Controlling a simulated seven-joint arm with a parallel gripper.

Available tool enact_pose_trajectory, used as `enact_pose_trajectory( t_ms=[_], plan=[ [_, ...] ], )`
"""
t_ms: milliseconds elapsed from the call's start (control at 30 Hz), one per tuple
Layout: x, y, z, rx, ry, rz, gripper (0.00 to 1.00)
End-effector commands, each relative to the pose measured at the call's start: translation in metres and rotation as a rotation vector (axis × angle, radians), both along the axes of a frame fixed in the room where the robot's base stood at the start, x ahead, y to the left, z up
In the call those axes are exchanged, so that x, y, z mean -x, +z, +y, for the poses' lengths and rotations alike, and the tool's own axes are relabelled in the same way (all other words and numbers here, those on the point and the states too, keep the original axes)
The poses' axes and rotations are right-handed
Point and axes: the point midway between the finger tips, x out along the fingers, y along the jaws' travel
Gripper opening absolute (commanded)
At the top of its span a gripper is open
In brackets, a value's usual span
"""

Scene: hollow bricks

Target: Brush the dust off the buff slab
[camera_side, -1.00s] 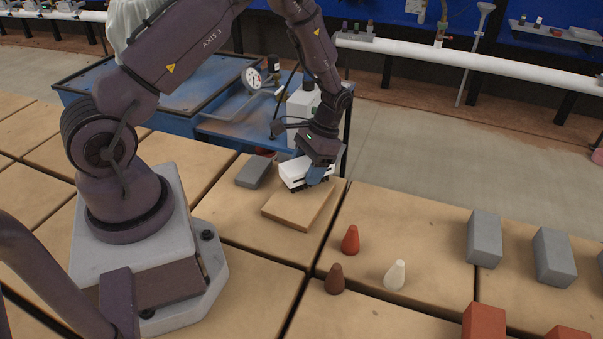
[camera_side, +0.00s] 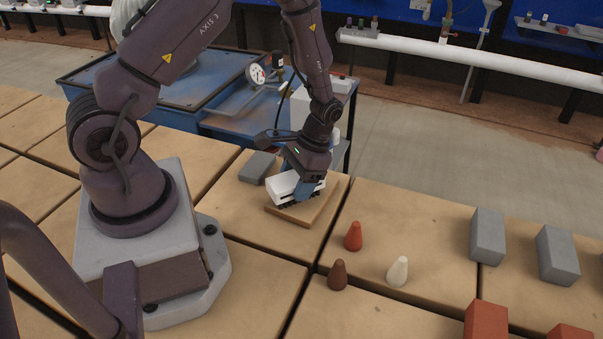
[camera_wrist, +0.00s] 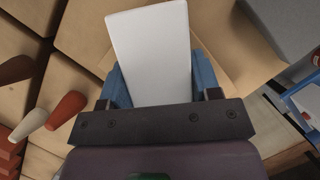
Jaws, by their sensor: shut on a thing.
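The buff slab (camera_side: 325,207) lies flat on a tan block top in front of my arm. It also shows behind the brush in the wrist view (camera_wrist: 238,50). My gripper (camera_side: 304,188), with blue fingers, is shut on a white brush (camera_side: 286,184) with dark bristles underneath. In the wrist view my gripper (camera_wrist: 160,80) has one finger on each side of the white brush body (camera_wrist: 150,50). The brush is over the slab's left and back part and hides it. The bristles look at or very near the slab's top; contact is unclear. I cannot make out dust.
A grey brick (camera_side: 257,167) lies just left of the slab. Red (camera_side: 353,237), brown (camera_side: 337,275) and white (camera_side: 398,271) cones stand nearer the camera. Grey bricks (camera_side: 487,238) and red bricks (camera_side: 487,322) stand at right. A blue bench (camera_side: 215,125) is behind.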

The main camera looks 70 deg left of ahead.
Motion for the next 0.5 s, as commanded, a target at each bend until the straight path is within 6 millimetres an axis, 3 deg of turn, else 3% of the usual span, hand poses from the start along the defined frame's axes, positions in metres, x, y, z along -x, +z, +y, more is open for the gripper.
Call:
enact_pose_trajectory(
  t_ms=[500],
  plan=[
    [0.031,0.004,-0.026,-0.001,0.001,-0.002,0.35]
  ],
)
